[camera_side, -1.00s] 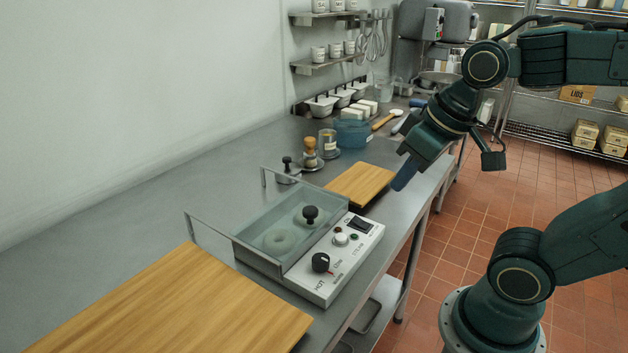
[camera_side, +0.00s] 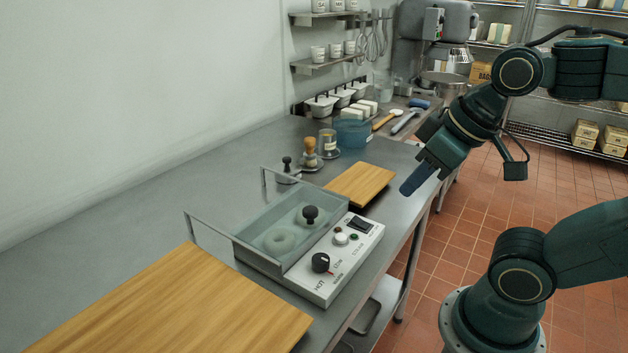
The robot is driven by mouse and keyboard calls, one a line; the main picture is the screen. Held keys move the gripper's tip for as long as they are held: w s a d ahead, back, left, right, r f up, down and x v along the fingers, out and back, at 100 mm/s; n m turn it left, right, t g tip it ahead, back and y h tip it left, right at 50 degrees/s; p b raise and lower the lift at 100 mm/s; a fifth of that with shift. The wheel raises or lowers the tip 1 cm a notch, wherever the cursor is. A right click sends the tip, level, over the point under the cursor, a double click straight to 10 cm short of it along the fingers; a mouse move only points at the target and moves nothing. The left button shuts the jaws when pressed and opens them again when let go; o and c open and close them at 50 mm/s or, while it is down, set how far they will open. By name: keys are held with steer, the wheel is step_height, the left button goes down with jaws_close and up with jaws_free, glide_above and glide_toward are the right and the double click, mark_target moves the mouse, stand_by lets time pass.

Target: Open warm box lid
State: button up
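The warm box (camera_side: 345,268) stands on the steel bench, with a white front panel carrying a black dial, a white button and a dark switch. Its basin is grey and see-through. A black knob (camera_side: 310,214) stands over the basin; I take it for the lid's knob, but the lid's edges are hard to make out. A pale ring-shaped bagel (camera_side: 280,240) shows in the basin. My gripper (camera_side: 416,181) is to the right of and above the box, apart from it, by the bench's right edge. Its blue fingers overlap in this view, so their gap is hidden.
A large wooden board (camera_side: 160,310) lies at the near left, and a smaller one (camera_side: 360,184) behind the box. A thin metal rail (camera_side: 205,228) stands left of the box. Jars and a blue tub (camera_side: 352,133) are farther back. The bench's left side is clear.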

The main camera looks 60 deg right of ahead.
steer(key=o, duration=0.7)
steer(key=shift+w+r, duration=0.15)
steer(key=shift+w, duration=0.05)
steer(key=shift+o, duration=0.7)
steer(key=shift+w+r, duration=0.15)
steer(key=shift+w, duration=0.1)
steer(key=m+g, duration=0.6)
steer(key=m, duration=0.3)
glide_above(310, 209)
steer(key=shift+r, duration=0.15)
step_height(310, 209, down, 14)
steer(key=shift+r, duration=0.1)
jaws_close()
